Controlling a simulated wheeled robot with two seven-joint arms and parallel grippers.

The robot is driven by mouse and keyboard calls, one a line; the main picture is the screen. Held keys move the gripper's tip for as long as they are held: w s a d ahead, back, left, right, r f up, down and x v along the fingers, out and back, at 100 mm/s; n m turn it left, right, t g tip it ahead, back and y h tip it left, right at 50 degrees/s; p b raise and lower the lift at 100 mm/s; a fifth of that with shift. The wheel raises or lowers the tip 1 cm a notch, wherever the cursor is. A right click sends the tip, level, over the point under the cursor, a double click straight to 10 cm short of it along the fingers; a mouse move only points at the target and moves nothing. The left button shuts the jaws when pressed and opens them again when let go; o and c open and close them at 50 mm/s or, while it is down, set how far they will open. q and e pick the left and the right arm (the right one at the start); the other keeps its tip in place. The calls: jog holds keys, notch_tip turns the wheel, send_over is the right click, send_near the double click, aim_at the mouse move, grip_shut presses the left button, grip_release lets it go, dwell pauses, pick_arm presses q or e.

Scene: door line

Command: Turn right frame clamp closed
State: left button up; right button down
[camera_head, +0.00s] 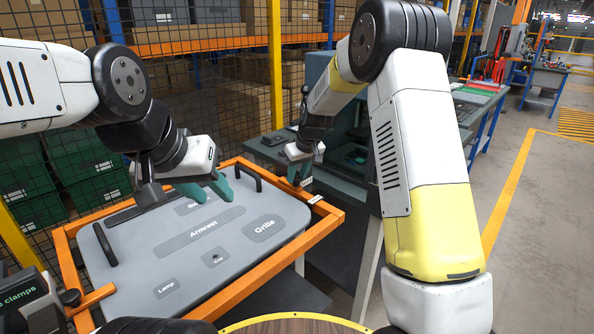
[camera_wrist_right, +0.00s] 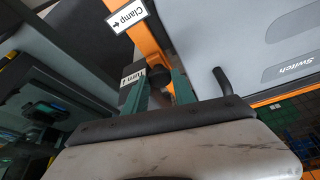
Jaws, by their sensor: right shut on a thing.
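The clamp's exact angle cannot be told. A "Clamp" arrow label (camera_wrist_right: 128,17) is on the frame. My left gripper (camera_head: 206,190) is open, its teal fingers apart over the grey panel's far side.
The grey door panel (camera_head: 130,262) with labelled areas and black handles (camera_head: 249,178) lies in the frame. A dark workbench (camera_head: 347,184) stands behind the right gripper. A labelled clamp device (camera_head: 25,300) is at the lower left. Mesh fencing and shelves stand behind; open floor is at the right.

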jog(key=shift+d+n+y, duration=0.15)
jog(key=shift+n+y, duration=0.15)
jog(key=shift+n, duration=0.5)
jog(key=shift+n+g, duration=0.3)
jog(key=shift+n, duration=0.4)
jog(key=c, duration=1)
grip_release()
jog(key=shift+c, duration=0.2)
jog(key=v, duration=0.7)
jog(key=shift+d+r, duration=0.2)
jog(key=shift+r, duration=0.1)
